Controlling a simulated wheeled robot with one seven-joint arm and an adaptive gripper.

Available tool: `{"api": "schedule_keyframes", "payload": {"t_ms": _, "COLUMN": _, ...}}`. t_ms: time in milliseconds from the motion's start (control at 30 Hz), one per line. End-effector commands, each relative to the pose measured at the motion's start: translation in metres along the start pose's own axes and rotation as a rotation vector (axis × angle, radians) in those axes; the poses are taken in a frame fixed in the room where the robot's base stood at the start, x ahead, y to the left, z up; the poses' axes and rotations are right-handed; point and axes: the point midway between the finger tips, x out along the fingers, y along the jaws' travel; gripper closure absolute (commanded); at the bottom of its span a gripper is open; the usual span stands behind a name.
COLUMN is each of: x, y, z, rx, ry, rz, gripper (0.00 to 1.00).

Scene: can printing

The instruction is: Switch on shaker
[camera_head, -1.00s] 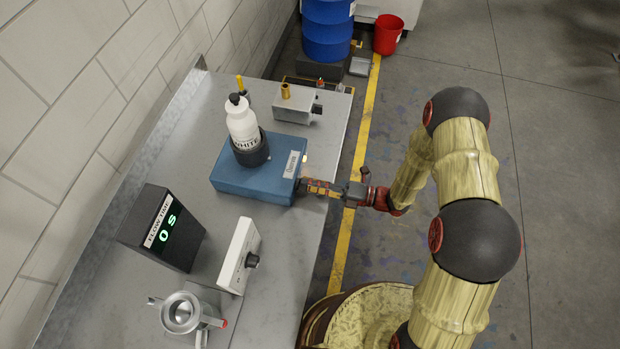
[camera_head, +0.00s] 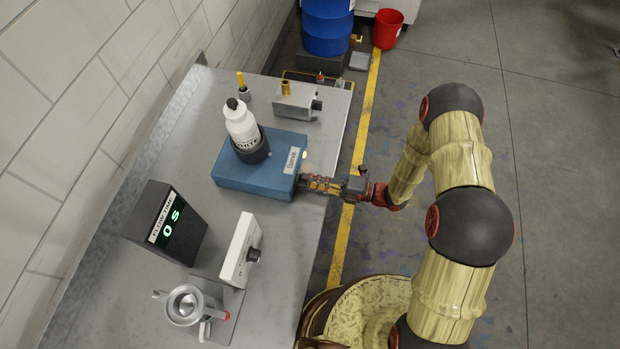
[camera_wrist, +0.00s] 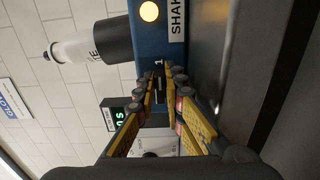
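The shaker is a blue box (camera_head: 240,178) on the bench, with a white label and a small pale yellow round light (camera_wrist: 149,12) on its front. A white bottle (camera_head: 241,127) stands in the dark holder (camera_head: 253,150) on its top. My gripper (camera_head: 300,180) is at the lower front corner of the shaker; its fingertips (camera_wrist: 161,72) also show in the wrist view beside a "1" mark on the blue face. A narrow gap shows between the fingers, with a small dark part there. Contact with the switch cannot be made out.
A black timer (camera_head: 165,223) reads 0 S in green. A white box with a dark knob (camera_head: 241,252) and a metal cup device (camera_head: 186,305) stand nearer. A grey device (camera_head: 297,102) stands behind the shaker. The bench edge runs under my arm.

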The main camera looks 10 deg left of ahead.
Motion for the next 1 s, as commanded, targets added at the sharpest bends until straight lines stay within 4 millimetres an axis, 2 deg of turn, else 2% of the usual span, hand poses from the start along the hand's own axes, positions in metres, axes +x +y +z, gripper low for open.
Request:
{"api": "schedule_keyframes", "payload": {"t_ms": 300, "x": 0.0, "y": 0.0, "z": 0.0, "rx": 0.0, "ry": -0.001, "rz": -0.001, "gripper": 0.72}}
{"api": "schedule_keyframes", "payload": {"t_ms": 667, "x": -0.004, "y": 0.0, "z": 0.0, "rx": 0.0, "ry": -0.001, "rz": -0.001, "gripper": 0.71}}
{"api": "schedule_keyframes", "payload": {"t_ms": 833, "x": -0.024, "y": 0.0, "z": 0.001, "rx": 0.0, "ry": -0.004, "rz": -0.001, "gripper": 0.71}}
{"api": "schedule_keyframes", "payload": {"t_ms": 1000, "x": -0.058, "y": 0.0, "z": 0.002, "rx": -0.001, "ry": -0.007, "rz": -0.001, "gripper": 0.71}}
